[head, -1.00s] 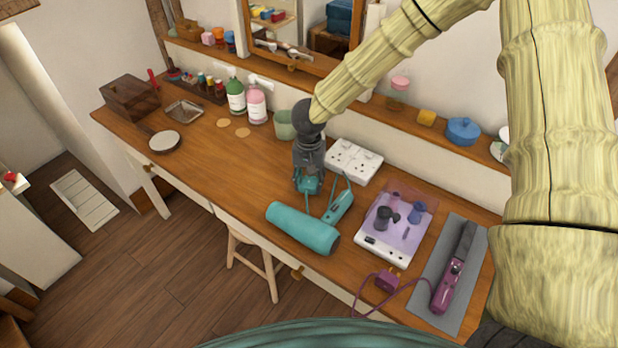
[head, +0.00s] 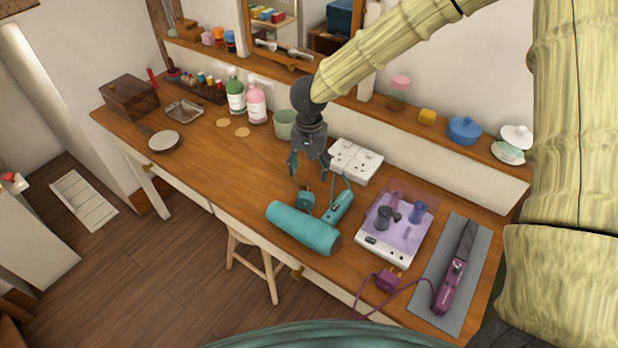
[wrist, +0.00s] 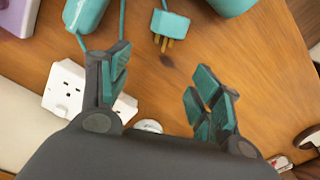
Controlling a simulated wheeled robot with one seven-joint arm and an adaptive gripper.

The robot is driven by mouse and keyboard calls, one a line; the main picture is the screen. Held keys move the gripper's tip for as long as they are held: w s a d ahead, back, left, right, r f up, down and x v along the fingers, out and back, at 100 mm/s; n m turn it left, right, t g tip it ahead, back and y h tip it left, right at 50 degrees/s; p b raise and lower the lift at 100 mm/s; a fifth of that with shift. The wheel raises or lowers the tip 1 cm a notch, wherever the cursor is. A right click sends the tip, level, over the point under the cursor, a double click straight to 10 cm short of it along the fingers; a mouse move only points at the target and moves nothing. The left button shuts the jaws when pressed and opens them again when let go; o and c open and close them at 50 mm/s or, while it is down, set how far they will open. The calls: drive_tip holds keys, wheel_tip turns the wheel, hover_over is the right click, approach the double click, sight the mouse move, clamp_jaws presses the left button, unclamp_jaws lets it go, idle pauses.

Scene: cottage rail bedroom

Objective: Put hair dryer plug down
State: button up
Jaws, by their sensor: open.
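The teal hair dryer plug (head: 305,201) rests on the wooden table (head: 215,165), just left of the dryer's handle. In the wrist view the plug (wrist: 169,28) lies with its brass pins toward my gripper, its cord running off the top edge. The teal hair dryer (head: 303,228) lies on its side near the table's front edge, with its handle (head: 338,207) pointing toward the back. My gripper (head: 308,170) is open and empty, above and behind the plug. Its two teal-padded fingers (wrist: 160,92) are spread wide and apart from the plug.
A white socket block (head: 356,161) stands behind the dryer. A lilac-topped white unit (head: 392,229), a purple plug (head: 387,281) and a purple styling tool (head: 455,282) on a grey mat (head: 432,262) lie right. A green cup (head: 285,124) and bottles stand behind. The table's left middle is clear.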

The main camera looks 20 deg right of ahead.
wheel_tip(320, 180, up, 8)
drive_tip(key=shift+f, duration=0.2)
idle(0.5)
